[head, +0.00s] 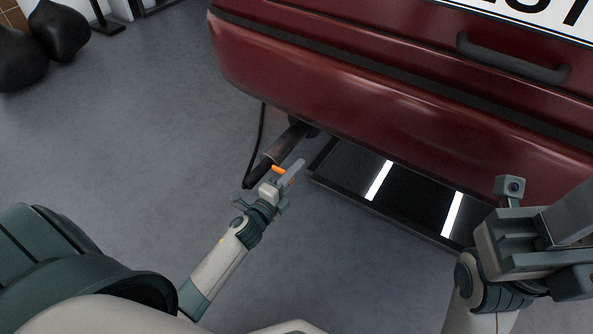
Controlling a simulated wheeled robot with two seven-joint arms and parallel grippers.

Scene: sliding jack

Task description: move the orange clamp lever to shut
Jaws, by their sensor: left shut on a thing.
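A small orange clamp lever (279,170) shows beside the fingers of my left gripper (285,180), below the red car's rear edge. My left gripper is shut on the lever; its fingers and wrist hide part of it. A dark exhaust-like tube (287,143) runs from under the car down to just behind the lever. How far the lever is turned cannot be told. My right arm is at the lower right, and its fingertips are not clearly seen.
The red car (350,75) fills the upper right. A dark, black-framed panel with bright strips (380,180) lies under its edge. A black hose (261,135) hangs left of the tube. Dark rounded objects (60,30) stand far left. Grey floor at left is clear.

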